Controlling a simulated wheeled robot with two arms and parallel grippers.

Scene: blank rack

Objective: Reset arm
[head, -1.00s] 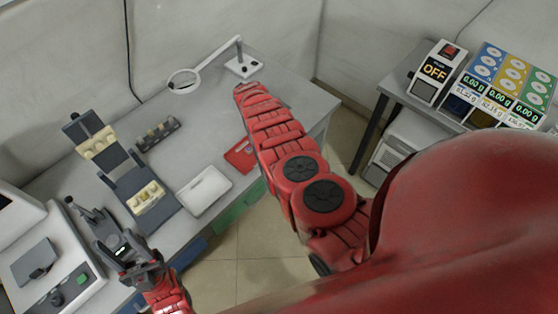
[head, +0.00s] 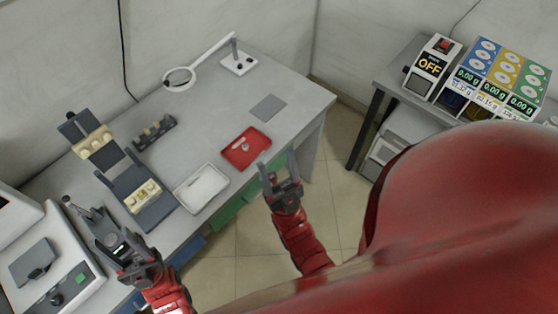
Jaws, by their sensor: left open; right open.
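My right gripper (head: 279,172) is open and empty. It is in front of the table's near edge, a little right of and below the red tray. My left gripper (head: 92,226) is open at the lower left. It shows over the white machine's right side, near the front of the dark rack, and I see nothing between its fingers. The red arm behind each gripper comes in from the bottom of the view.
The grey table (head: 215,118) holds a dark rack (head: 153,212) with cream blocks, a small dark holder (head: 155,132), a white tray (head: 201,203), a red tray (head: 232,160) with a small object, a grey pad (head: 268,108) and a magnifier lamp (head: 180,79). A white machine (head: 75,264) stands left.

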